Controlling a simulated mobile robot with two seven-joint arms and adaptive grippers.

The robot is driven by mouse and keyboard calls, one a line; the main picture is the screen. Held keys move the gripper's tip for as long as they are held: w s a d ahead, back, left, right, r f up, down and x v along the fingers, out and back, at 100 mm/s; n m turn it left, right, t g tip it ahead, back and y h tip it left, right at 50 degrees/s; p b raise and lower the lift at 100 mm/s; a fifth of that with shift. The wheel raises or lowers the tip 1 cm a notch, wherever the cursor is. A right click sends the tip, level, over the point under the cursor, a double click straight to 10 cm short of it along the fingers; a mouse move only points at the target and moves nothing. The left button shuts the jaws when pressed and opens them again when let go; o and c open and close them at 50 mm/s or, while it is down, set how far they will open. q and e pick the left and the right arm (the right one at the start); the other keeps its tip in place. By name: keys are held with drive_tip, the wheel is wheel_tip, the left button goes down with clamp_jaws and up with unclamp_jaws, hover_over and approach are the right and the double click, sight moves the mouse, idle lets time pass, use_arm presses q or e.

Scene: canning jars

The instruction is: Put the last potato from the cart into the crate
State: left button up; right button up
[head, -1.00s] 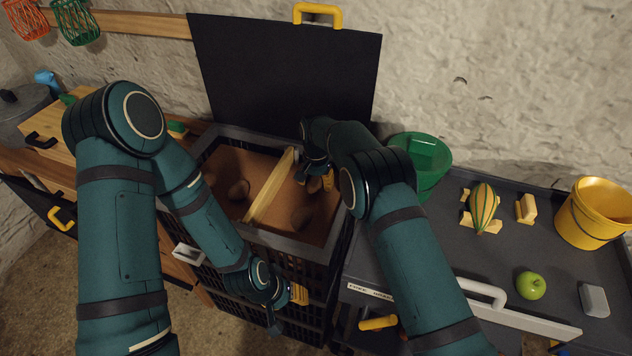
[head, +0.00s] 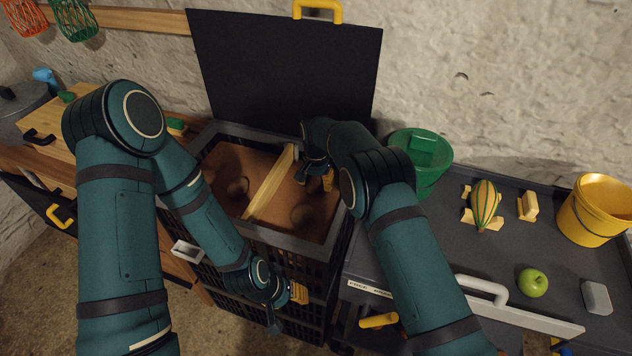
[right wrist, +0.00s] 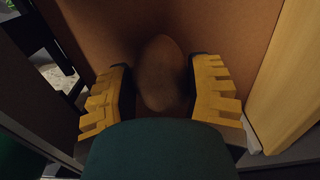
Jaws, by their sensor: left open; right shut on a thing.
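The black crate (head: 285,242) stands open in the middle of the head view, split by a pale wooden divider (head: 270,184). My right gripper (head: 322,181) reaches into its right compartment near the back right corner. In the right wrist view its yellow fingers are shut on a brown potato (right wrist: 160,74), over the brown crate floor. I cannot tell whether the potato touches the floor. My left gripper (head: 297,293) is open and empty at the crate's front.
A black lid (head: 285,70) with a yellow handle stands raised behind the crate.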

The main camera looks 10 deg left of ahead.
drive_tip(key=o, duration=0.8)
